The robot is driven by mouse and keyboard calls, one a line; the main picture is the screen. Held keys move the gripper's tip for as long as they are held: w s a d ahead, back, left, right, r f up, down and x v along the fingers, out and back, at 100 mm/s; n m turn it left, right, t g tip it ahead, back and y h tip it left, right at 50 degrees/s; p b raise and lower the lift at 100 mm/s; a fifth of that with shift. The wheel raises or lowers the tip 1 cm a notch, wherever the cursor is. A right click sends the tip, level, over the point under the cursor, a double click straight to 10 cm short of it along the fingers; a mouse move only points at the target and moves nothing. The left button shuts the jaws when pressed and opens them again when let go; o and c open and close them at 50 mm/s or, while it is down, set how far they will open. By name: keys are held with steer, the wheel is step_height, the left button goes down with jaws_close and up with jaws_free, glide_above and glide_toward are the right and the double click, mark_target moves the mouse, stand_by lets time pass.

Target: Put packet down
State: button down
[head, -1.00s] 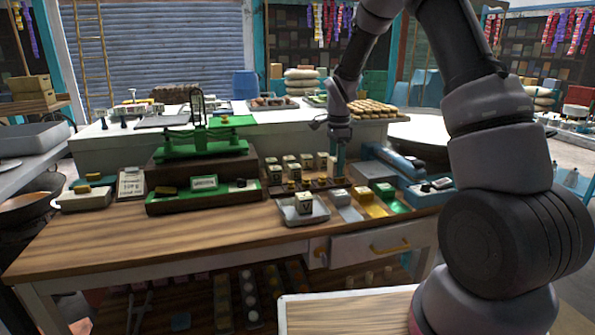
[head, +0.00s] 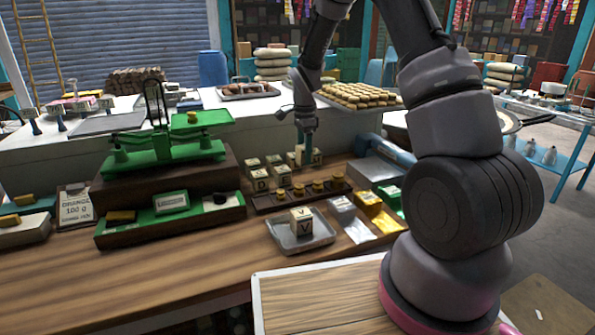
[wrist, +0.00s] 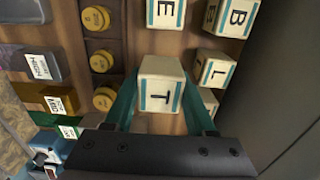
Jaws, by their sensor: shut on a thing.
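My gripper (head: 306,138) is shut on a cream packet (wrist: 160,84) with teal stripes and a letter T, one finger on each side of it in the wrist view. The same packet (head: 315,157) shows under the fingers in the head view, at the back of the lettered group. Beside it in the wrist view are an E packet (wrist: 165,13), a B packet (wrist: 238,18) and an L packet (wrist: 216,70). I cannot tell whether the held packet touches the table. A V packet (head: 301,220) sits on a grey metal tray (head: 322,239).
A dark rack of brass weights (head: 265,203) is in front of the lettered packets. Silver, gold and green packs (head: 367,198) lie to the right. A green balance scale (head: 138,152) stands left on a dark box. Bare wood (head: 190,265) is free at front left.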

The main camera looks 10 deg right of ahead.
mark_target(304, 180)
steer(key=shift+f, duration=3.05)
steer(key=shift+f, duration=0.1)
steer(key=shift+c, duration=1.1)
jaws_free()
